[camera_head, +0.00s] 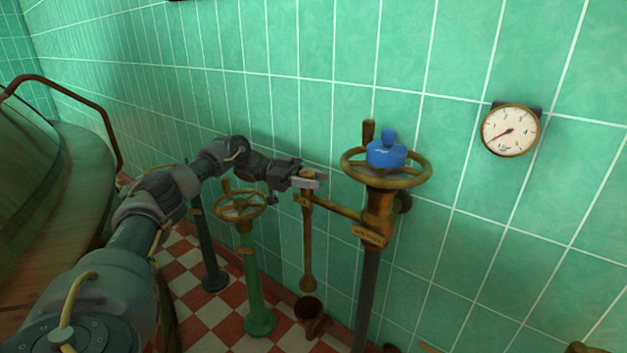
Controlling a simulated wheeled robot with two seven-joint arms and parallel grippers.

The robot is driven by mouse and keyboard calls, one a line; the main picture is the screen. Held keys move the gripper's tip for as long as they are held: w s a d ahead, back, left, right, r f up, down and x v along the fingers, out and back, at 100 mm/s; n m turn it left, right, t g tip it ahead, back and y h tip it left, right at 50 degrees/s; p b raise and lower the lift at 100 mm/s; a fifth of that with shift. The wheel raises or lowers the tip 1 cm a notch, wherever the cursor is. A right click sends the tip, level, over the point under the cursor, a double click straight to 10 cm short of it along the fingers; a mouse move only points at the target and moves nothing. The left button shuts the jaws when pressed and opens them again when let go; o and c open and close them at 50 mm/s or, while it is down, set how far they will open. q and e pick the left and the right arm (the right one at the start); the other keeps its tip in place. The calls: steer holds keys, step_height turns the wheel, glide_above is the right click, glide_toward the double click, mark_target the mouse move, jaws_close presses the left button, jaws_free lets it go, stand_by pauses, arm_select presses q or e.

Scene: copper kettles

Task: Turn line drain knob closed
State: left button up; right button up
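A brass side branch (337,208) leaves the upright valve pipe to the left and meets a thin drain pipe (307,245) that hangs down above a small copper-brown cup (310,308). My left gripper (313,179) is at the top of this drain pipe, with its pale fingers at the junction. The fingers hide most of whatever knob is there; only a small brownish bit shows by the tips. I cannot tell whether they are closed on it. My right gripper is not in view.
A brass handwheel (414,181) with a blue object (386,150) at its hub stands just right of my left gripper. A smaller handwheel (240,206) on a green post is below my forearm. A round gauge (510,131) hangs on the green tiled wall. A large vessel (60,190) is at left.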

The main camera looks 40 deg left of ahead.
arm_select(q)
steer(key=o, duration=0.4)
steer(key=shift+a, duration=0.1)
steer(key=v, duration=1)
steer(key=shift+a+p, duration=0.25)
steer(key=shift+p, duration=0.2)
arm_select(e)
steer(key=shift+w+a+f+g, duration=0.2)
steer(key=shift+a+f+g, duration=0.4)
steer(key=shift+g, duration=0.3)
arm_select(q)
steer(key=shift+s, duration=0.1)
